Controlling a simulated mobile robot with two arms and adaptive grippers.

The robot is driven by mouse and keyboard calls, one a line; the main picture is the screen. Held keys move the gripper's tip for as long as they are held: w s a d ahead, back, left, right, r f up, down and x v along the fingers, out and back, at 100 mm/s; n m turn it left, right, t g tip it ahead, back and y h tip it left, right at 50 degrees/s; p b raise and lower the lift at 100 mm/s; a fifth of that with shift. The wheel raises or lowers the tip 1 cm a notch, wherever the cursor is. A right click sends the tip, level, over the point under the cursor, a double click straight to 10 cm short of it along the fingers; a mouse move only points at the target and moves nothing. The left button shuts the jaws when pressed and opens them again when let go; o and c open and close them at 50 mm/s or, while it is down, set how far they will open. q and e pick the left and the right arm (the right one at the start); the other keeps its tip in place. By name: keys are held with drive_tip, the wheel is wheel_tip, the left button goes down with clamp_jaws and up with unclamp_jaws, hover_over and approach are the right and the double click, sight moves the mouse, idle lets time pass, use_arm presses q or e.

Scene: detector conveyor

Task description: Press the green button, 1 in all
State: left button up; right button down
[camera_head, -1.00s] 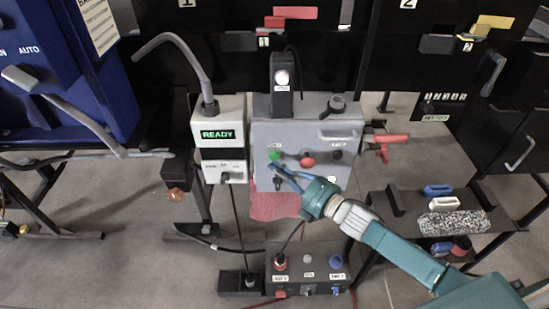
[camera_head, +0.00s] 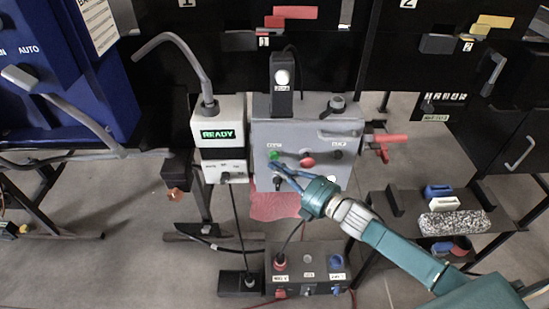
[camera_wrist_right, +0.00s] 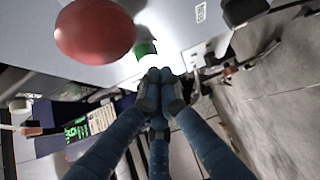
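The green button (camera_head: 273,155) is on the upper left of the front of a grey control box. My left gripper is in neither view.
A red button (camera_head: 307,161) sits right of the green one and looms large in the wrist view (camera_wrist_right: 95,30). A box with a READY display (camera_head: 218,134) stands to the left. A lower box with knobs (camera_head: 308,262) is below. A blue cabinet (camera_head: 70,75) stands far left.

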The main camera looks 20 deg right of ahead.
drive_tip(key=shift+w+d, duration=0.1)
drive_tip(key=shift+w, duration=0.2)
drive_tip(key=shift+w+d, duration=0.15)
drive_tip(key=shift+w, duration=0.3)
idle(0.8)
drive_tip(key=shift+s+r, duration=0.1)
drive_tip(key=shift+s+a, duration=0.25)
drive_tip(key=shift+s, duration=0.5)
drive_tip(key=s+p, duration=0.1)
drive_tip(key=s, duration=0.1)
drive_tip(key=s+a+p, duration=0.1)
drive_tip(key=s, duration=0.2)
drive_tip(key=shift+a, duration=0.2)
drive_tip(key=shift+w, duration=0.1)
idle(0.5)
